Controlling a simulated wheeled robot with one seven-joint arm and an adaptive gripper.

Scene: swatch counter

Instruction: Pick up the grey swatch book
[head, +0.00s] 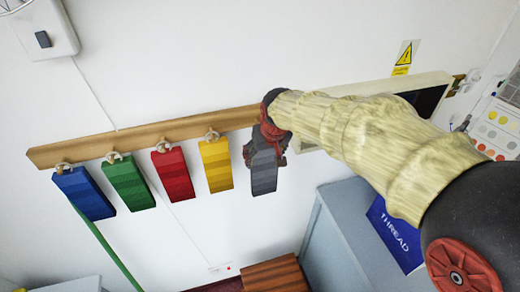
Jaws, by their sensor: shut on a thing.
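The grey swatch book (264,177) hangs at the right end of the row, below the wooden rail (140,139). My gripper (266,148) is at its top, shut on it, with red and black parts around the upper end. My arm reaches in from the right. The top of the grey book and any ring or peg there are hidden by my gripper, so I cannot tell if it still touches the rail.
Blue (84,194), green (129,184), red (172,174) and yellow (216,166) swatch books hang from pegs to the left. A blue box marked THREAD (395,235) stands on a grey cabinet (345,225) at lower right. A switch box (40,38) is at upper left.

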